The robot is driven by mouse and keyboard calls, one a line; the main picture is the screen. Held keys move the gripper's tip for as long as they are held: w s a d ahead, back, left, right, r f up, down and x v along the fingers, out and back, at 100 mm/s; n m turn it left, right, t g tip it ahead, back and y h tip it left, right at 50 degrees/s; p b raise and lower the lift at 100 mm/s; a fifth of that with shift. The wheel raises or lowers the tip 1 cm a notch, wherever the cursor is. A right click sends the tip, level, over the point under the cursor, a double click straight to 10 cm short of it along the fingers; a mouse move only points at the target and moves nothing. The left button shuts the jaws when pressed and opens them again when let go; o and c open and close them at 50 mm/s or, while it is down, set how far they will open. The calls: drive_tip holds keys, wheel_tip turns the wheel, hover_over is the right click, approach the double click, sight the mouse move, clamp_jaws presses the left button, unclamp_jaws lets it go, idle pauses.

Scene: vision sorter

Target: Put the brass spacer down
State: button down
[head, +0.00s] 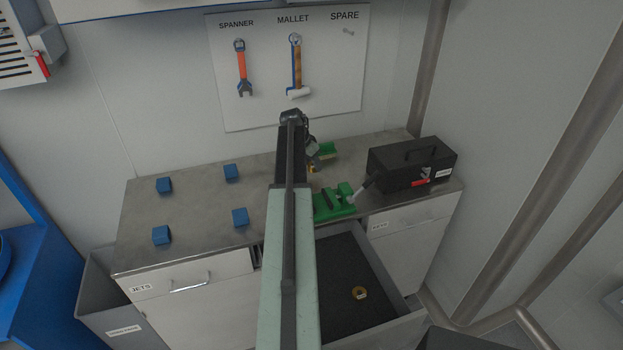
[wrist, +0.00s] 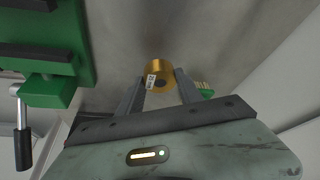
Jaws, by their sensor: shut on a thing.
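My gripper (wrist: 160,82) is shut on the brass spacer (wrist: 158,68), a short gold cylinder with a small white tag and a dark hole. The spacer sits between the fingertips over the grey bench top. In the head view, my gripper (head: 312,158) is at the back of the bench, behind the green vise (head: 334,203), with a bit of the spacer (head: 312,169) showing below it. I cannot tell whether the spacer touches the bench. A second brass ring (head: 360,293) lies in the open dark-lined drawer.
A black toolbox (head: 412,164) stands at the bench's right end. Several blue blocks (head: 232,172) are spread over the left half, with bare bench between them. A green piece (head: 328,150) lies beside my gripper. A tool board (head: 270,75) hangs behind.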

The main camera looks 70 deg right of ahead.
sight(310, 166)
wheel_tip(310, 166, down, 4)
drive_tip(key=b, duration=0.4)
drive_tip(key=shift+r+p, duration=0.3)
drive_tip(key=shift+f, duration=0.2)
drive_tip(key=c, duration=0.8)
unclamp_jaws()
drive_tip(key=shift+r, duration=0.1)
drive_tip(key=p+v, duration=1.1)
drive_tip(key=v, duration=0.1)
drive_tip(key=shift+w, duration=0.1)
